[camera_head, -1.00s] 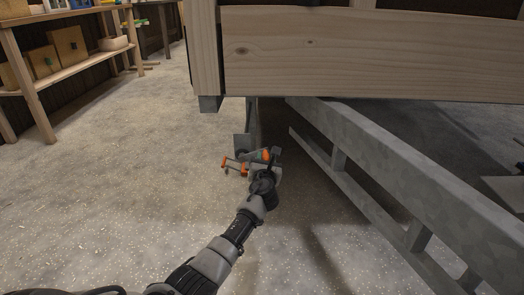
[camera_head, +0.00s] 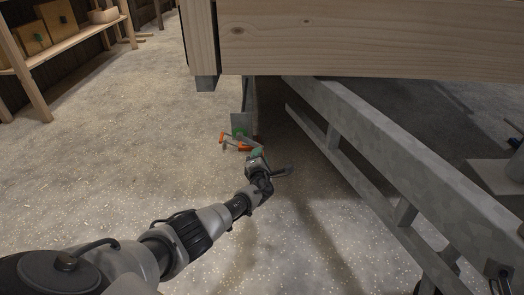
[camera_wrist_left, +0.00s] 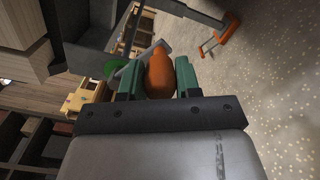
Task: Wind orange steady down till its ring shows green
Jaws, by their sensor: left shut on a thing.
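The orange steady (camera_head: 245,147) is low under the trailer's corner, with a grey upright plate and orange parts. My right gripper is out of view.
The wooden trailer wall (camera_head: 360,38) overhangs above the steady. A grey metal chassis rail (camera_head: 390,140) runs along the right. A wooden shelf (camera_head: 70,42) stands at the upper left. The speckled floor (camera_head: 120,150) to the left is clear.

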